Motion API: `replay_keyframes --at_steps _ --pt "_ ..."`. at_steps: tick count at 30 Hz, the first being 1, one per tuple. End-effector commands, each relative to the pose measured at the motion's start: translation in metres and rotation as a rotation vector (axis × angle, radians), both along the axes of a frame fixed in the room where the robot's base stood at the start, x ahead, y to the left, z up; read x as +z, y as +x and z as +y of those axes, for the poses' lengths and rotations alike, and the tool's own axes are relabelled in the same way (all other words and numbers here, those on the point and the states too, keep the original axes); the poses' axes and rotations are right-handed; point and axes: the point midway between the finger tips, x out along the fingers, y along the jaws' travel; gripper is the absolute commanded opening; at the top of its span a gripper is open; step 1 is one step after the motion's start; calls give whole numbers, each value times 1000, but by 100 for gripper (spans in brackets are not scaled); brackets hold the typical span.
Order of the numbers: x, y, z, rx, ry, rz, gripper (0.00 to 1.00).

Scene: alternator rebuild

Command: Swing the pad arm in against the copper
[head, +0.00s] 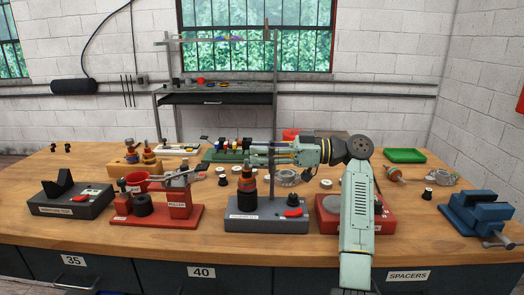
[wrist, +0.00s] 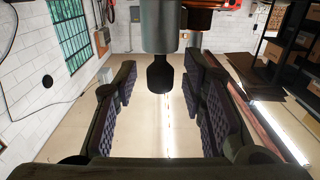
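A rotor-like part (head: 247,185) with orange-copper and dark bands stands upright on a grey fixture (head: 262,226) in the front middle of the bench. A red lever (head: 293,213) lies on the fixture's right side. I cannot tell for sure which part is the pad arm. My gripper (head: 260,150) points left, at the height of the standing part's top. In the wrist view my gripper (wrist: 158,105) is open, its dark ridged pads wide apart. A grey cylinder (wrist: 160,28) with a black tip (wrist: 160,75) shows between the fingers, apart from both.
A red puller fixture (head: 160,216) and a grey test stand (head: 70,203) are to the left. Another red fixture (head: 328,212) is partly hidden behind my arm. A blue vise (head: 478,215) and a green tray (head: 404,156) are to the right. Small parts lie behind.

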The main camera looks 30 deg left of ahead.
Motion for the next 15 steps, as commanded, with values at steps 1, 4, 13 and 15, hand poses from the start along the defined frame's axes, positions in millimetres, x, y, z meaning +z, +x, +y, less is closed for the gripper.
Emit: replay_keyframes --at_steps 1,4,13,15 --pt "0 1 -1 -1 0 0 38" --pt "1 6 -8 -2 1 1 38" --pt "1 37 -59 -4 1 2 38" --pt "1 44 -71 -3 0 2 38"
